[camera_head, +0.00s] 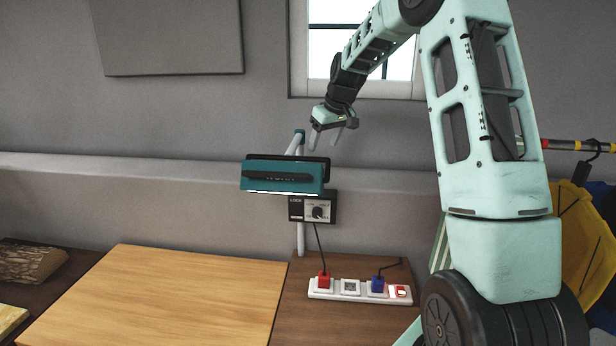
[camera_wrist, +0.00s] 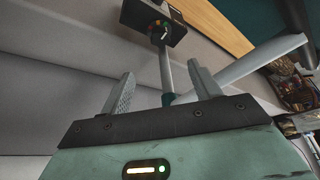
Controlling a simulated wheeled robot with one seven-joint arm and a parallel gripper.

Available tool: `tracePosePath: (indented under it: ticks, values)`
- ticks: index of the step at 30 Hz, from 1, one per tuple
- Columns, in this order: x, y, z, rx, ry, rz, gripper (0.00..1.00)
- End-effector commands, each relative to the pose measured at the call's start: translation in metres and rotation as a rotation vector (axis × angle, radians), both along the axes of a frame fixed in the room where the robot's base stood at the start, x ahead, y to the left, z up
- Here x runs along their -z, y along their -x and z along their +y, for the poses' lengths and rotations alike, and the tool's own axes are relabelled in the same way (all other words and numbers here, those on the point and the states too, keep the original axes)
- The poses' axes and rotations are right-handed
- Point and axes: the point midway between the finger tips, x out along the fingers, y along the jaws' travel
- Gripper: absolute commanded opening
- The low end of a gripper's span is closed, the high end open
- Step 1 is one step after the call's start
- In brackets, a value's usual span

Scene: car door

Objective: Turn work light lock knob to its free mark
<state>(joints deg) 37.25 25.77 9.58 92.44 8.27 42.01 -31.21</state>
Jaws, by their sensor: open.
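The work light (camera_head: 283,174) is a teal lamp head on a pale pole (camera_head: 301,238) at the back of the bench. Its black lock box (camera_head: 296,206) sits on the pole just below the lamp, with a small round dark knob (camera_head: 318,212) on a pale dial. The knob's marks are too small to read. In the wrist view the knob (camera_wrist: 158,31) shows at the top, with green, orange and red around it. My gripper (camera_head: 326,143) is open and empty, above the lamp and well apart from the knob. The wrist view shows both fingers spread (camera_wrist: 160,70).
A power strip (camera_head: 350,289) with red and blue plugs lies on the bench below; a cable runs up toward the lock box. A wooden board (camera_head: 160,295) lies to the left. The lamp's slanted arm (camera_wrist: 245,68) is close to my fingers. A wall stands behind.

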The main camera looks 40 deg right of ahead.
Motion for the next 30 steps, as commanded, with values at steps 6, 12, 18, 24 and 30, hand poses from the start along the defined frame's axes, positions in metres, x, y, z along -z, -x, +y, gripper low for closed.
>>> tracePosePath:
  ticks: [6, 12, 18, 24, 30]
  values:
    - [0.039, -0.016, 0.0, -0.002, -0.004, 0.006, 0.62]
    - [0.077, -0.033, 0.0, -0.002, -0.004, 0.006, 0.62]
    - [0.112, -0.046, -0.001, -0.001, -0.003, 0.005, 0.62]
    - [0.133, -0.056, -0.002, -0.001, -0.002, 0.002, 0.62]
    - [0.141, -0.058, -0.003, 0.0, -0.001, 0.001, 0.62]
